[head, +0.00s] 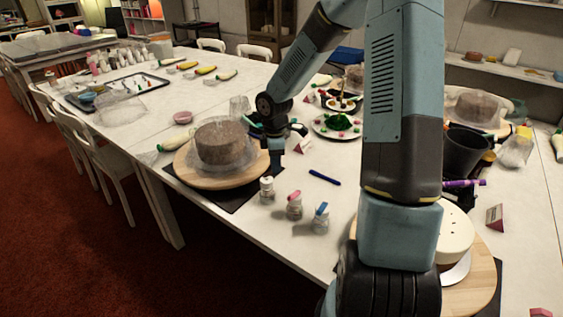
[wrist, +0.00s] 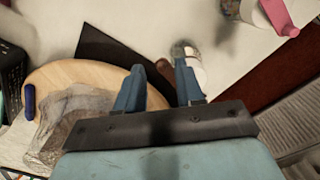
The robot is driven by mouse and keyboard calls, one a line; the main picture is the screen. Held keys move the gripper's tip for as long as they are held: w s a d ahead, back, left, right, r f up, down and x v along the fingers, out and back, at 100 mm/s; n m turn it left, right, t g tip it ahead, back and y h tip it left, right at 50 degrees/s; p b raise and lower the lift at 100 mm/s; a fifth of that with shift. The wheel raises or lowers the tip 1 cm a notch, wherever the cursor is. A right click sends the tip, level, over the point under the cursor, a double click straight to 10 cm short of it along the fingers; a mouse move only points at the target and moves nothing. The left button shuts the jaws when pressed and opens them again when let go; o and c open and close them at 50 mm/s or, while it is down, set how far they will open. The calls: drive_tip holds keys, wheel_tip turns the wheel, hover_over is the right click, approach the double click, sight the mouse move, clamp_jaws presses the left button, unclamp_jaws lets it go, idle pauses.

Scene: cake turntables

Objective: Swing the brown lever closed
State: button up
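A small clear bottle with a pale top (head: 267,188) stands by the front corner of the black mat. In the wrist view that pale-topped bottle (wrist: 197,70) is just beyond the right finger, partly hidden by it. A small brown piece (wrist: 164,70), seemingly the brown lever, shows between the fingers. Whether it touches a finger or how far it is swung I cannot tell. My gripper (wrist: 159,67) has its two blue fingers apart, with nothing clamped. In the head view my gripper (head: 276,155) points down just behind the bottle, beside the turntable.
Bottles with a pink lever (head: 294,197) and a blue lever (head: 321,210) stand to the right. The wooden turntable (head: 190,175) with a wrapped brown cake (head: 220,143) is close on the left. A blue pen (head: 324,177) lies on the table. The front table edge is near.

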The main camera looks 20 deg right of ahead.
drive_tip(key=shift+f, duration=0.25)
drive_tip(key=shift+c, duration=0.3)
clamp_jaws()
